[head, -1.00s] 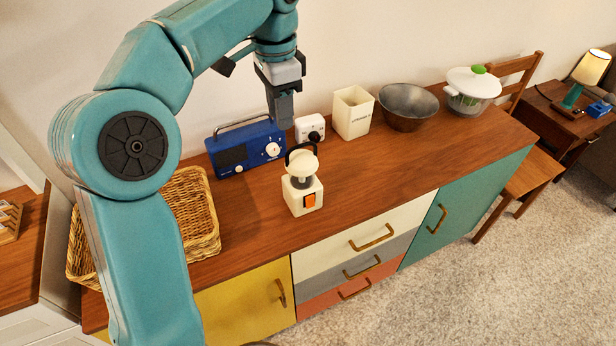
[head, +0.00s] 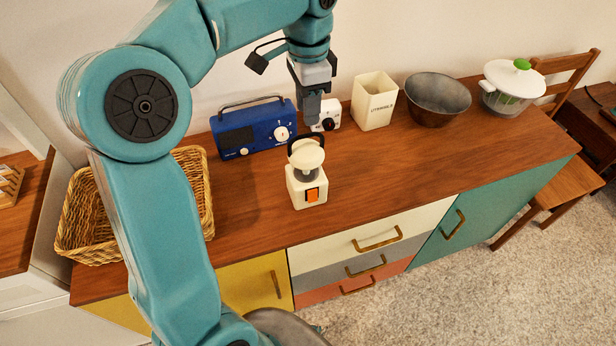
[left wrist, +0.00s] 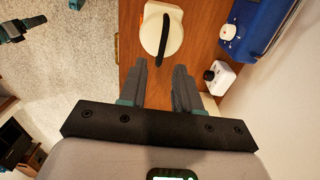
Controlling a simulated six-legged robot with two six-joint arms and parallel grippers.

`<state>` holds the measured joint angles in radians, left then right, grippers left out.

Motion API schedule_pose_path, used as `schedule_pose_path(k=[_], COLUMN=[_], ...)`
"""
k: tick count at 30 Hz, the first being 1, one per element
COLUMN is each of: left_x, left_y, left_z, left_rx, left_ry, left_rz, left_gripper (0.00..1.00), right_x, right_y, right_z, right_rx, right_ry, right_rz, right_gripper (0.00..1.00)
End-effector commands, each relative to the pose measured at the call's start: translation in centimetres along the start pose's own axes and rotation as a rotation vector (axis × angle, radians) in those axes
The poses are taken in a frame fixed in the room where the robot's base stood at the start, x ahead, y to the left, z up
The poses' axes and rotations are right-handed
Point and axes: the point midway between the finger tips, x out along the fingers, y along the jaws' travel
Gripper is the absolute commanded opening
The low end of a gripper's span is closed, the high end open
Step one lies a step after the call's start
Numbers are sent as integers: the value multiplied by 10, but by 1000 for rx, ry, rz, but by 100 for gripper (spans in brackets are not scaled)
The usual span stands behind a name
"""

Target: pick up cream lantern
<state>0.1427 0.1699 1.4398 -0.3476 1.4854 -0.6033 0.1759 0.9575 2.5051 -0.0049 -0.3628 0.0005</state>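The cream lantern (head: 307,187) stands upright on the wooden sideboard top, with a rounded cream cap, an orange patch on its front and a dark loop handle. In the left wrist view the lantern (left wrist: 153,34) is seen from above, its dark handle crossing the cap. My left gripper (head: 312,118) points down above and just behind the lantern in the head view. In the left wrist view its fingers (left wrist: 161,66) are apart with nothing between them, and the lantern lies beyond their tips. My right gripper does not show in the head view.
Behind the lantern stand a blue radio (head: 250,127), a white dial box (head: 327,115) and a cream utensil pot (head: 374,101). A dark bowl (head: 436,99) and a lidded pot (head: 511,88) are farther right. A wicker basket (head: 195,170) is left. The sideboard top (head: 400,165) right of the lantern is clear.

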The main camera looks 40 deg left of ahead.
Motion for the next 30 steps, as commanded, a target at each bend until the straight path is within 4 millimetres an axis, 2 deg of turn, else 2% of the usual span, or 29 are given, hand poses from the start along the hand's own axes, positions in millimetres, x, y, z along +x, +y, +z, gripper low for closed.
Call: schedule_pose_path(k=[1, 3, 9, 18, 26, 30], left_x=[11, 21, 36, 79, 82, 82], left_y=[0, -1, -2, -4, -4, -4], left_z=[1, 1, 0, 1, 0, 0], left_rx=[0, -1, -1, -1, -1, -1], left_ry=[-2, -2, -1, -1, 0, 0], left_rz=[2, 1, 1, 2, 0, 0], left_gripper=[33, 33, 33, 33, 33, 0], right_x=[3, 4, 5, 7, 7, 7], right_y=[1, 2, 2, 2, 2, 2], right_z=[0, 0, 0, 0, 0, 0], right_rx=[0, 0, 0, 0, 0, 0], right_ry=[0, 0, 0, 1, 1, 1], right_rz=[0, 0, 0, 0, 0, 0], right_gripper=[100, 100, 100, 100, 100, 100])
